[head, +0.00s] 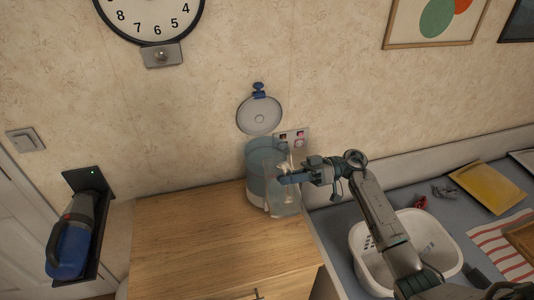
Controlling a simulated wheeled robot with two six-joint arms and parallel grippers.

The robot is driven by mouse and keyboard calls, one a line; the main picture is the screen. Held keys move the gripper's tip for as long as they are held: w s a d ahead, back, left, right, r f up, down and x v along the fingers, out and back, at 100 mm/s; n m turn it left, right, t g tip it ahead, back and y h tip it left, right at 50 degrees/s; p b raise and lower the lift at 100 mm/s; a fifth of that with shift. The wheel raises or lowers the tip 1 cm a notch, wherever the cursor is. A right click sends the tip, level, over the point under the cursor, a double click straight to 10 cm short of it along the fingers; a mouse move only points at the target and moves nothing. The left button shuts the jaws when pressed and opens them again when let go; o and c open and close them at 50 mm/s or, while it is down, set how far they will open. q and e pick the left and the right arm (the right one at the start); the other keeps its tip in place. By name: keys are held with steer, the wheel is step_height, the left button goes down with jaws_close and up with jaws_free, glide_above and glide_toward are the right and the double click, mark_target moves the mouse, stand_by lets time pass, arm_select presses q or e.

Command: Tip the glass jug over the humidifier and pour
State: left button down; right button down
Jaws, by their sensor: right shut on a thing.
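The humidifier (256,172) stands at the back right of the wooden cabinet top, against the wall. It has a bluish see-through tank and a white lower part. A round pale lid (259,117) with a blue knob shows above it against the wall, and the tank top looks open. The clear glass jug (284,203) is in front of the humidifier and overlaps its right side in the picture. My right gripper (287,178) is shut on the jug. The jug looks close to upright; whether it touches the cabinet top or the humidifier I cannot tell. My left gripper is not in view.
The wooden cabinet top (190,225) is clear to the left. A wall socket (294,140) is behind the gripper. A white basket (435,243) stands on the grey counter at right, under my right arm. A blue handheld device (72,240) sits in a wall holder at left.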

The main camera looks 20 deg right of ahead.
mark_target(290, 210)
steer(key=s+f+n+b, duration=0.1)
steer(key=f+n+b, duration=0.1)
steer(key=b, duration=0.1)
steer(key=f+n+b, duration=0.2)
steer(key=f+b, duration=0.1)
steer(key=s+f+n+b, duration=0.1)
steer(key=f+n+b, duration=0.1)
steer(key=f+b, duration=0.1)
steer(key=shift+s+f, duration=0.25)
steer(key=shift+s, duration=0.05)
steer(key=shift+s+f+n+b, duration=0.2)
steer(key=shift+f+n+b, duration=0.35)
steer(key=shift+b, duration=0.3)
steer(key=shift+r, duration=0.25)
